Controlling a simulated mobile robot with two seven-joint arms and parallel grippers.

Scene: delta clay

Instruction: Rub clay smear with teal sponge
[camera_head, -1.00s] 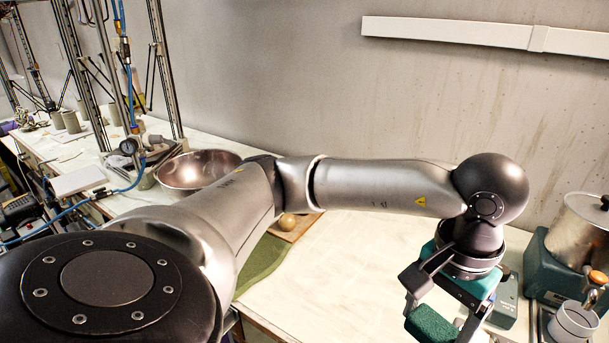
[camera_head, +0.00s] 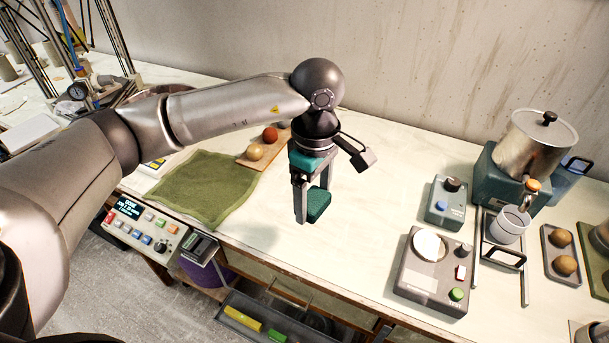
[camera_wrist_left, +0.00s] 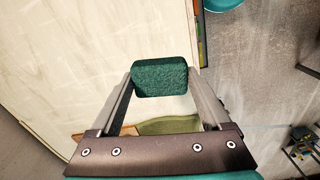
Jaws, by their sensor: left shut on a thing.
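The teal sponge (camera_head: 319,205) is a dark green-teal block. My left gripper (camera_head: 309,207) points down and is shut on it, above the pale worktop (camera_head: 375,225). In the left wrist view the sponge (camera_wrist_left: 160,76) sits between the two fingertips, with the pale worktop to its left and the grey floor to its right. I cannot make out a clay smear in either view. My right gripper is not in view.
A green cloth (camera_head: 198,190) and a wooden board (camera_head: 262,149) with two balls lie left of the gripper. To the right stand a grey scale-like device (camera_head: 430,280), a small blue-button box (camera_head: 443,205) and a metal pot (camera_head: 535,143). The worktop between is clear.

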